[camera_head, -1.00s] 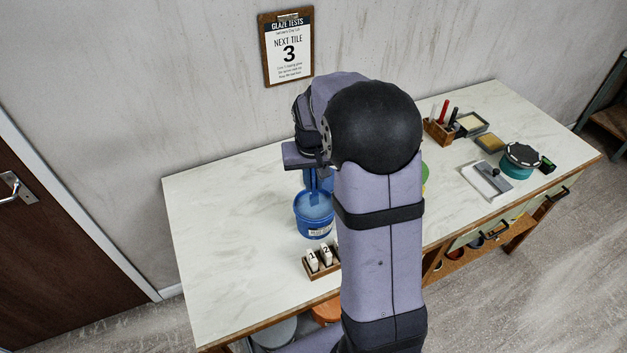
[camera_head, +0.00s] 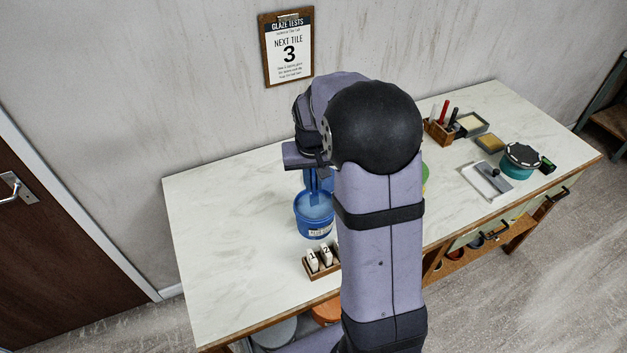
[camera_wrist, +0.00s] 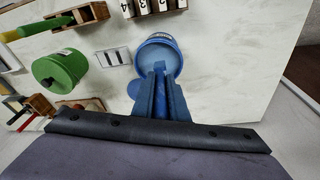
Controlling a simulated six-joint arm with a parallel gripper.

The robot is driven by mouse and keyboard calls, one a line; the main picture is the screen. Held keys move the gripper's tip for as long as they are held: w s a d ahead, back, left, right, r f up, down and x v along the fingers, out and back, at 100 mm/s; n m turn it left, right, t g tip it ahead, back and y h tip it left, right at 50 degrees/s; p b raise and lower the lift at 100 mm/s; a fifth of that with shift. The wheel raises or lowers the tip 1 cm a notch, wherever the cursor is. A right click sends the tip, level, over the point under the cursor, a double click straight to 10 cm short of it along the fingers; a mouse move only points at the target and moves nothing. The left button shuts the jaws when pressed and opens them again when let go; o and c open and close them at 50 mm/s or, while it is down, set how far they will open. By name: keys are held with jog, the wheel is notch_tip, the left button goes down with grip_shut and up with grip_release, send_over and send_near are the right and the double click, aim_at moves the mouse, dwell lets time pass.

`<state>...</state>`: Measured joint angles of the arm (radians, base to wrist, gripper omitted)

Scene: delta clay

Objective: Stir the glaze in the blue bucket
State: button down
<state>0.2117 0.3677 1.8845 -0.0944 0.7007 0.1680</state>
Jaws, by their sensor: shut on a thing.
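The blue bucket (camera_head: 315,228) stands upright on the pale bench, and its label faces the front. The wrist view looks down at the same bucket (camera_wrist: 158,48), with light blue glaze inside. My gripper (camera_head: 318,192) points down over the bucket, its blue fingers at or just above the rim. In the wrist view my gripper (camera_wrist: 160,72) is shut on a thin tool, mostly hidden by the fingers. I cannot tell how deep the tool reaches.
A wooden rack (camera_head: 322,268) with numbered tiles stands close in front of the bucket. A green pot (camera_wrist: 62,72) and a small pale card (camera_wrist: 113,57) are nearby. A teal pot (camera_head: 519,163) and a tool holder (camera_head: 439,131) stand farther right. The bench's left part is clear.

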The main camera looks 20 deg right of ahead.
aim_at(314, 170)
jog(key=shift+r, duration=0.15)
jog(key=shift+r+p, duration=1.65)
jog(key=shift+r, duration=0.25)
